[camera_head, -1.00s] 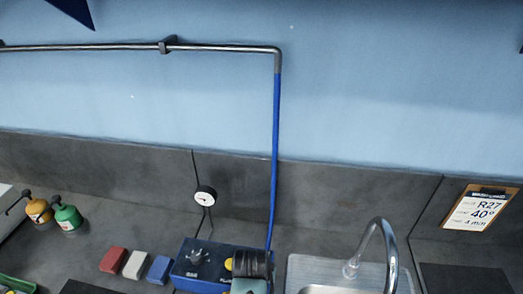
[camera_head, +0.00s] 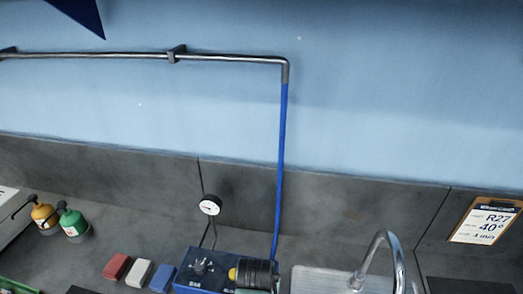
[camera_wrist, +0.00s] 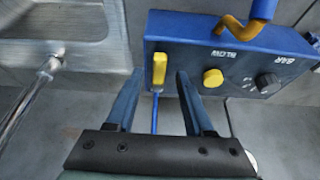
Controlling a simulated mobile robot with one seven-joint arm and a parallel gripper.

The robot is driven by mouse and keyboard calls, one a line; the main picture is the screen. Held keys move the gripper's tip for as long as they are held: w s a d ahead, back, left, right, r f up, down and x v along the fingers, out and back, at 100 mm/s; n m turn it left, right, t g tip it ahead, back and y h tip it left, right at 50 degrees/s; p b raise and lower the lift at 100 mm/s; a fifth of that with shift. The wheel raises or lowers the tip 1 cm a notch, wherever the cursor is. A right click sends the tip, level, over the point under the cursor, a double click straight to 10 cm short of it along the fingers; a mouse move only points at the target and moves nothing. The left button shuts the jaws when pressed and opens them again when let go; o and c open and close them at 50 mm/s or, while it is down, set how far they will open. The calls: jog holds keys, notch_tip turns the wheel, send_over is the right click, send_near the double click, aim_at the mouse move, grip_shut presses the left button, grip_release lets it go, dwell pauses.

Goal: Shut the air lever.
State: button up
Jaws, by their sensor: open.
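The blue air box (camera_head: 197,270) stands on the bench against the back wall; it also fills the upper right of the wrist view (camera_wrist: 185,42), with the words BLOW and BAR upside down. The yellow air lever (camera_wrist: 159,68) is on its front face near the left end, pointing along the picture's vertical. A thin blue tube runs down below it. My gripper (camera_wrist: 159,78) is open, its two blue fingers on either side of the lever's line with gaps on both sides. Whether the fingertips reach as deep as the lever is unclear.
A yellow knob (camera_wrist: 212,78) and a black knob (camera_wrist: 267,83) sit right of the lever. A metal sink (camera_wrist: 65,25) and its tap (camera_wrist: 40,85) are on the left.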

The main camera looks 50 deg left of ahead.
jog(key=b+v, duration=0.1)
jog(key=v, duration=1)
jog(key=shift+r+b, duration=0.25)
jog(key=shift+b, duration=0.15)
jog(key=shift+s, duration=0.1)
jog(key=w+d+r+m+t+y+b, duration=0.1)
jog(key=w+d+r+t, duration=0.3)
jog(key=r, duration=0.4)
jog(key=w+d+r+m+t+y+b, duration=0.1)
jog(key=w+d+r+t, duration=0.15)
jog(key=w+r, duration=0.4)
jog(key=w+d+r+m+t+y+b, duration=0.1)
jog(key=w+d+r+t+b, duration=0.1)
jog(key=w+r+t, duration=0.45)
jog(key=s+d+r+m+t+h+b, duration=0.1)
jog(key=s+d+r+t, duration=0.1)
jog(key=d+r, duration=0.5)
jog(key=s+d+r+m+t+h, duration=0.1)
jog(key=s+d+r+t, duration=0.15)
jog(key=r, duration=0.85)
jog(key=s+d+r+m+t+h+b, duration=0.1)
jog(key=s+d+r+m+t+h, duration=0.1)
jog(key=s+d+r+t, duration=0.4)
notch_tip(320, 180, up, 4)
jog(key=s+d+h, duration=0.1)
jog(key=s+d, duration=0.1)
jog(key=shift+s+d+r+h, duration=0.2)
jog(key=shift+s+d+h, duration=0.15)
jog(key=shift+s+h, duration=0.05)
